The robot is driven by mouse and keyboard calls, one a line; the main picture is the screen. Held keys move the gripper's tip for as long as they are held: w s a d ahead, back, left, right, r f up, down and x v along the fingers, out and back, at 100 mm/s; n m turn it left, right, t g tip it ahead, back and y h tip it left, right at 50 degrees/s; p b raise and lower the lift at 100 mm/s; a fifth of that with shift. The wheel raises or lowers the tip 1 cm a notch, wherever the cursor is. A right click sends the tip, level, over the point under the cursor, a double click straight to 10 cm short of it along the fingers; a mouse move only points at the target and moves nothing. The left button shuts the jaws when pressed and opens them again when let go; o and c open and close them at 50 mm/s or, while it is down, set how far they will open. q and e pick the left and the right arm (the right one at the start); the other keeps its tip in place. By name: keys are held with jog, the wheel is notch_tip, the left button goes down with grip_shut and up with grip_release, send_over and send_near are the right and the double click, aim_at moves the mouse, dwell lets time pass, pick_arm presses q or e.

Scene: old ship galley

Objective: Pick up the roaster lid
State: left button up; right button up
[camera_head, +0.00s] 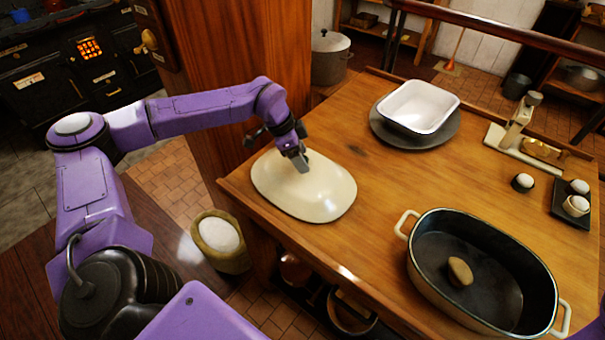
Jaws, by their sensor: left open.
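The roaster lid (318,196) is a cream oval dome lying on the left part of the wooden table. My left gripper (301,163) reaches in from the left and is over the top of the lid, with its fingers pointing down. It is open, and its fingers hide part of the lid's top, including any handle there. I cannot tell whether the fingers touch the lid. The roaster (405,226), a cream oval pan with a dark inside, stands uncovered at the front right with a brown lump (460,271) in it. My right gripper is not in view.
A white enamel dish (421,101) sits on a grey round plate (380,131) at the back. A scale-like stand (510,135) and a dark tray with white eggs (556,212) are at the right. The table (376,190) is clear between lid and roaster. A wooden post (262,60) stands behind my left arm.

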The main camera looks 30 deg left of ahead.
pick_arm(q)
grip_shut()
jog(key=shift+w, duration=0.1)
